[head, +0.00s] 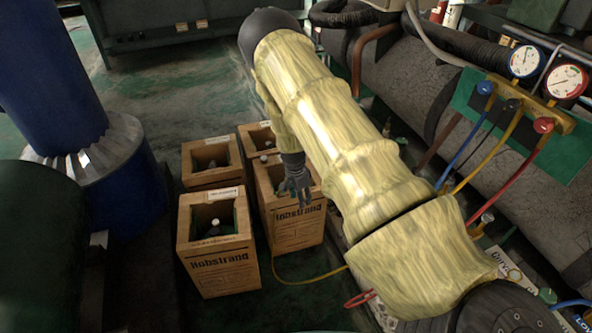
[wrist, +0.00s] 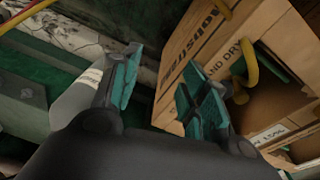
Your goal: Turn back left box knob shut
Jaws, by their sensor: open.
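Several open-topped wooden boxes stand close together on the floor in the head view. The back left box (head: 190,178) has a dark opening; I cannot make out a knob in it. The front left box (head: 222,270) shows a small pale knob (head: 215,223) inside its opening. My gripper (head: 297,190) points down over the front right box (head: 300,230), hiding part of its opening. In the wrist view my gripper (wrist: 164,78) is open, with nothing between its fingers.
A back right box (head: 245,140) is partly hidden by my arm. A large blue cylinder (head: 55,80) stands at left. Gauges (head: 567,80) with coloured hoses hang at right by a big grey tank (head: 400,75). Green floor (head: 190,85) is open behind the boxes.

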